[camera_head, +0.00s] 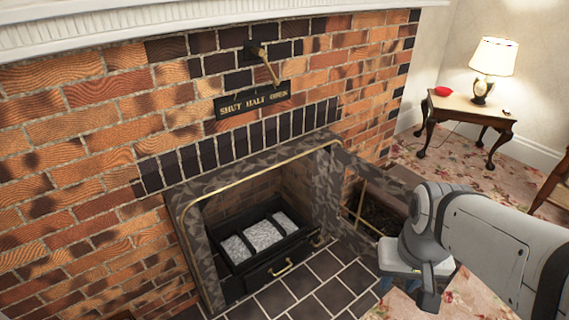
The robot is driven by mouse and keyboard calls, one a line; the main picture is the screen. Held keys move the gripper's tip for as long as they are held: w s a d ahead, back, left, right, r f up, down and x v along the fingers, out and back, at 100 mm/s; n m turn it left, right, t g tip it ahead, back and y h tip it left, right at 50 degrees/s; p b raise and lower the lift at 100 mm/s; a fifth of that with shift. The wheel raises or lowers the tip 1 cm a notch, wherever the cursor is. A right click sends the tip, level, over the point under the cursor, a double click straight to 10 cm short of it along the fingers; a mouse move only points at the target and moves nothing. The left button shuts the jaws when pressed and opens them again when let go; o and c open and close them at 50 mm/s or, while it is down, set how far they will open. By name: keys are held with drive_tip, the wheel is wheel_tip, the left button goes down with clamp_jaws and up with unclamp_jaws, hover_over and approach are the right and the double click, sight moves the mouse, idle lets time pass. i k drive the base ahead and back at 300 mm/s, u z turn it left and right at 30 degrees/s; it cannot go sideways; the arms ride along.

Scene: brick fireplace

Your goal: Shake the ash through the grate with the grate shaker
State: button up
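The grate (238,268) is a black frame low inside the firebox. Pale grey ash (262,235) shows in it in three patches split by dark bars. A black front with a brass handle (282,268) sits below it. A small brass piece (319,240) shows at the right of the grate; I cannot tell if it is the grate shaker. My arm comes in from the right and its wrist parts are right of the hearth, apart from the grate in the picture. I cannot make out my gripper's fingers.
A decorated metal surround (190,232) with a brass edge frames the opening. A lever (268,65) hangs above a plate (252,102) reading "SHUT HALF OPEN". A dark-filled box (378,212) stands right of the opening. Dark hearth tiles (310,285) lie clear in front. A lamp table (465,108) stands back right.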

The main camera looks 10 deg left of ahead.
sight(315, 237)
drive_tip(key=z, duration=1.35)
drive_tip(key=k, duration=0.95)
drive_tip(key=u, duration=1.5)
drive_tip(key=i, duration=1.5)
drive_tip(key=u, duration=0.05)
